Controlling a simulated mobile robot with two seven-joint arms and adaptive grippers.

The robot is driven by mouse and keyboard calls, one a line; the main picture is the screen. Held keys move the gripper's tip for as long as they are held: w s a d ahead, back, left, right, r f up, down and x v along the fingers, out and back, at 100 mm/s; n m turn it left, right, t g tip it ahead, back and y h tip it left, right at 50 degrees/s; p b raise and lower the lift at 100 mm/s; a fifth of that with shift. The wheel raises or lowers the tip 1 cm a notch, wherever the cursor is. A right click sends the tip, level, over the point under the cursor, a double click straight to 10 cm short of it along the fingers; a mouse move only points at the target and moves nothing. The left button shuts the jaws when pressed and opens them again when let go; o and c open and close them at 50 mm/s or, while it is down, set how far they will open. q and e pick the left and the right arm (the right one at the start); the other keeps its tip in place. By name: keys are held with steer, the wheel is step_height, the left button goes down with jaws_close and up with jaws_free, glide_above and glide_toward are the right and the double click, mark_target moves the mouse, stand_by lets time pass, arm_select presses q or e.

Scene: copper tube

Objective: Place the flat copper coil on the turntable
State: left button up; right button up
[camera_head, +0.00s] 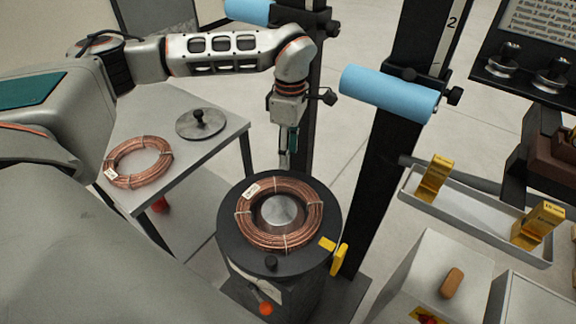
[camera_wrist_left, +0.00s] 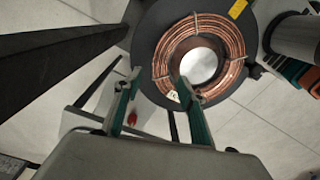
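A flat copper coil (camera_head: 302,232) with a white tag lies on the black round turntable (camera_head: 232,257), around a silver hub. In the left wrist view the coil (camera_wrist_left: 161,57) lies on the turntable (camera_wrist_left: 146,42). A second copper coil (camera_head: 140,180), also tagged, lies on the grey side table at left. My left gripper (camera_head: 286,164) points down above the far edge of the turntable. In the left wrist view its two fingers (camera_wrist_left: 156,80) are apart with nothing between them. Whether a fingertip touches the coil cannot be told. My right gripper is out of view.
A round grey lid with a black knob (camera_head: 201,123) sits on the side table (camera_head: 199,164). A black post with a blue roller (camera_head: 389,93) stands right of my left gripper. A yellow clip (camera_head: 339,259) sits at the turntable's right edge. A grey tray (camera_head: 478,227) is at right.

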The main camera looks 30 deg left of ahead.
arm_select(q)
steer(key=shift+r, duration=1.5)
